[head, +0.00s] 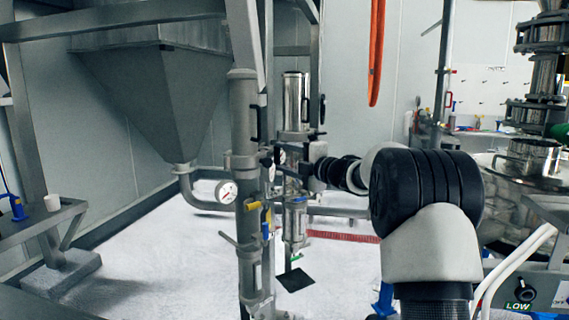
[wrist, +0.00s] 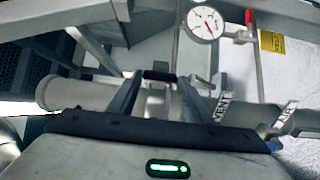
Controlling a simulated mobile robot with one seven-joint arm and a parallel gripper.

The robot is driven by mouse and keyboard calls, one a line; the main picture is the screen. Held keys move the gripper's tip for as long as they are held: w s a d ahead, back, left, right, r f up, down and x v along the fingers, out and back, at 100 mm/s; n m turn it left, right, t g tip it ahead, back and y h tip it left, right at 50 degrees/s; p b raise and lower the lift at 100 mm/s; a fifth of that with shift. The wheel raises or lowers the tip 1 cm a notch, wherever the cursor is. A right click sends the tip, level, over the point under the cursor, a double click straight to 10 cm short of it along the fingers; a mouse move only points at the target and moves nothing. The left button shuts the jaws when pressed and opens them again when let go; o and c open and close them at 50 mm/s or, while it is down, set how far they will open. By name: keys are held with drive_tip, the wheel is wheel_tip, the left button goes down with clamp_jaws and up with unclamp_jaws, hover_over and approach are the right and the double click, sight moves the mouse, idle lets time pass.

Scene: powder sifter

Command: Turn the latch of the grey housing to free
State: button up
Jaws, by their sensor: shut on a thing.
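The grey housing (head: 246,115) is a tall upright matte cylinder in the head view. In the wrist view the grey housing (wrist: 68,93) lies crosswise behind my fingers. A small black-topped latch handle (wrist: 158,76) stands between my two fingers (wrist: 160,80) in the wrist view. My gripper is shut on this latch handle; its lower part is partly hidden by the gripper body. In the head view my gripper (head: 283,157) reaches in from the right at mid-height of the housing, and the latch cannot be made out there.
A round pressure gauge (head: 226,192) sits left of the housing; it also shows in the wrist view (wrist: 202,24). A shiny cylinder (head: 294,100) and a large hopper (head: 150,90) stand nearby.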

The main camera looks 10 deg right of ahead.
idle(0.5)
drive_tip(key=o, duration=0.8)
drive_tip(key=p+v, duration=0.1)
drive_tip(key=v, duration=1.6)
drive_tip(key=shift+s, duration=0.25)
